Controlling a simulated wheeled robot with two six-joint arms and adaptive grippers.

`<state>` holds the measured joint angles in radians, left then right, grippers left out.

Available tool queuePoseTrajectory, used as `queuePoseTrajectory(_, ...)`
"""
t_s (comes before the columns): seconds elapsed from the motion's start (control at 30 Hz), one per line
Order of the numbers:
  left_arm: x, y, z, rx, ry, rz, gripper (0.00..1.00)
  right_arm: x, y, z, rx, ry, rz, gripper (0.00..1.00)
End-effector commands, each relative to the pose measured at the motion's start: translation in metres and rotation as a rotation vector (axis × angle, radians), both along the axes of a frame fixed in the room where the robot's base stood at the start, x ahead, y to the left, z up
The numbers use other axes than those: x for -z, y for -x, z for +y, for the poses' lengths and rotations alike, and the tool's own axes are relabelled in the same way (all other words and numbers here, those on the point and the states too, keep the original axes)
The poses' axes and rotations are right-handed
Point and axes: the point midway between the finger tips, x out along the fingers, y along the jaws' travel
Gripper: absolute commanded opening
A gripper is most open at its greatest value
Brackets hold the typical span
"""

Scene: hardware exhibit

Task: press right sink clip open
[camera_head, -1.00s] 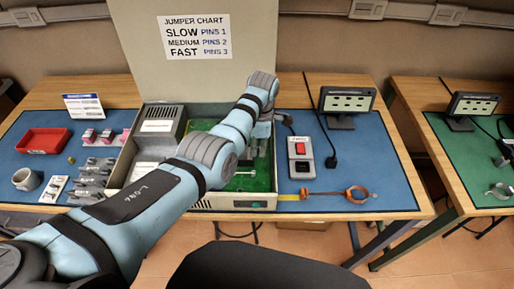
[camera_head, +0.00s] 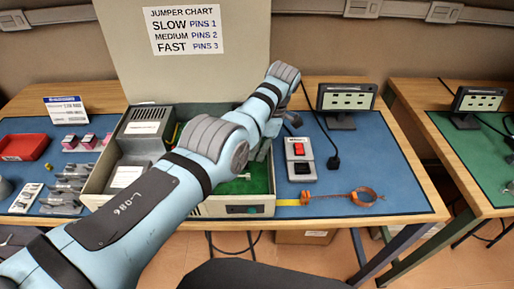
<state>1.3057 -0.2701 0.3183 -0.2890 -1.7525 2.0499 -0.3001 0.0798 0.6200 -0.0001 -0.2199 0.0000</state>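The open computer case (camera_head: 216,209) stands on the blue mat, with a green board (camera_head: 258,184) inside it. My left arm reaches across the case from the lower left, and its wrist is over the board's right part. My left gripper (camera_head: 255,150) points down into the case behind my forearm. Its fingertips are mostly hidden, so I cannot tell whether it is open. I cannot make out the right sink clip; that part of the board is covered by my arm or too small to tell. My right gripper is not in view.
A box with a red switch (camera_head: 299,150) stands right of the case. A copper-coloured ring strap (camera_head: 361,197) lies in front. A small display (camera_head: 346,101) stands behind. A red tray (camera_head: 24,147) and several small parts lie left. The raised lid (camera_head: 190,75) bounds the back.

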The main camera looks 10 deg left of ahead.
Motion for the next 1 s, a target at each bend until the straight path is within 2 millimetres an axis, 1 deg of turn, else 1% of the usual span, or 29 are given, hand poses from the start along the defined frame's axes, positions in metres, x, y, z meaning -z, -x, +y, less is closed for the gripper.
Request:
queuePoseTrajectory(0.1,-0.002,0.0,0.0,-0.001,0.0,-0.001,0.21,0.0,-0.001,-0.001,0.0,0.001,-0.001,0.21)
queuePoseTrajectory(0.17,-0.008,-0.001,0.0,0.0,0.0,-0.004,0.21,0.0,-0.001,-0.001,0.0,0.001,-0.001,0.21)
queuePoseTrajectory(0.27,-0.027,-0.001,0.0,-0.001,0.002,-0.006,0.21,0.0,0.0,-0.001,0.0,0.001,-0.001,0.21)
queuePoseTrajectory(0.4,-0.065,-0.001,0.0,0.001,0.0,-0.005,0.21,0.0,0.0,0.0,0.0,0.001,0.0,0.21)
queuePoseTrajectory(0.5,-0.086,-0.001,0.0,0.001,-0.001,-0.003,0.21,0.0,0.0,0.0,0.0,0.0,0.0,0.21)
queuePoseTrajectory(0.6,-0.098,-0.001,-0.001,0.001,0.0,-0.001,0.21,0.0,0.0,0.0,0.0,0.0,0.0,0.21)
queuePoseTrajectory(0.7,-0.1,0.0,-0.001,0.001,-0.001,0.001,0.21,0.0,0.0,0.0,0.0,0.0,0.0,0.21)
queuePoseTrajectory(1.0,-0.1,0.0,-0.001,0.001,0.0,0.0,0.21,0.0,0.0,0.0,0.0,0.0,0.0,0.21)
